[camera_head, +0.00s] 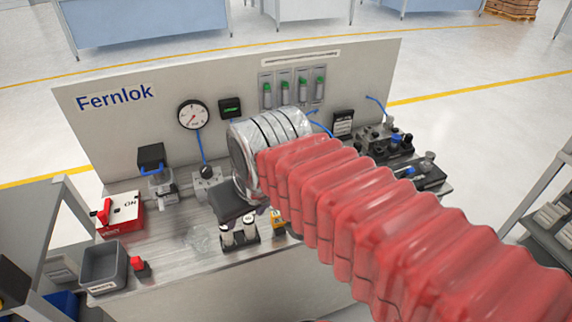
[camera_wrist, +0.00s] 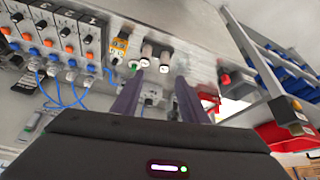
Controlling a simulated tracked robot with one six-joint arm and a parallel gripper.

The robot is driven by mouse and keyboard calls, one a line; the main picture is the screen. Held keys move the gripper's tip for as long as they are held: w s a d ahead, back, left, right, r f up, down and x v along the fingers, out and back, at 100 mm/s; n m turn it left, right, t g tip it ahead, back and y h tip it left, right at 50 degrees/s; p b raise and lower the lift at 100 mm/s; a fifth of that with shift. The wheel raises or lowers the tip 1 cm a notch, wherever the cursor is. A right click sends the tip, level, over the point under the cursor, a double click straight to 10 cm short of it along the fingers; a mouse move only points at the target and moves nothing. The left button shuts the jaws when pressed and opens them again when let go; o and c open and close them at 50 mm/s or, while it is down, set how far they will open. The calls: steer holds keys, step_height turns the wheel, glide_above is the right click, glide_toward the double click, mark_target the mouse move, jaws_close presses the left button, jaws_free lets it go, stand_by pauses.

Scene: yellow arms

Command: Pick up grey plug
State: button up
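A small grey upright piece (camera_head: 429,158) stands at the right end of the bench in the head view, by a dark tray. It may be the grey plug, but it is too small to be sure. I cannot make out a grey plug in the wrist view. My gripper (camera_wrist: 158,96) shows in the wrist view with its two purple fingers apart and nothing held between them. A small grey fixture shows beyond the gap. In the head view my gripper is over the middle of the bench, well left of the grey piece, and mostly hidden by my arm.
A holder with white cylinders (camera_head: 239,233) and a yellow device (camera_head: 278,221) stand below my gripper. A red switch box (camera_head: 121,214) and a grey bin (camera_head: 104,266) are at left. A block with dark fittings (camera_head: 385,140) is at right. The upright panel (camera_head: 240,75) closes the back.

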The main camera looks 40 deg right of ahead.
steer(key=w+d+r+m+g, duration=0.1)
steer(key=w+d+r+g, duration=0.15)
steer(key=w+d, duration=0.95)
steer(key=w+d+f+m+g, duration=0.1)
steer(key=w+d+f, duration=0.2)
steer(key=w+d, duration=0.5)
steer(key=d, duration=0.4)
steer(key=shift+d+m, duration=0.2)
steer(key=shift+m, duration=0.1)
steer(key=shift+w+f, duration=0.1)
steer(key=shift+f, duration=0.05)
steer(key=shift+w+d+f, duration=0.1)
steer(key=shift+w+f, duration=0.05)
steer(key=shift+f, duration=1.25)
steer(key=shift+w+a+f, duration=0.1)
steer(key=shift+w+f, duration=0.05)
steer(key=shift+f, duration=1.25)
steer(key=shift+w+d+f, duration=0.1)
steer(key=shift+w+f, duration=0.05)
steer(key=shift+f, duration=1.25)
steer(key=shift+w+f, duration=0.15)
steer(key=shift+f, duration=1.15)
steer(key=shift+w+f, duration=0.1)
steer(key=shift+f, duration=1.2)
steer(key=shift+c, duration=0.5)
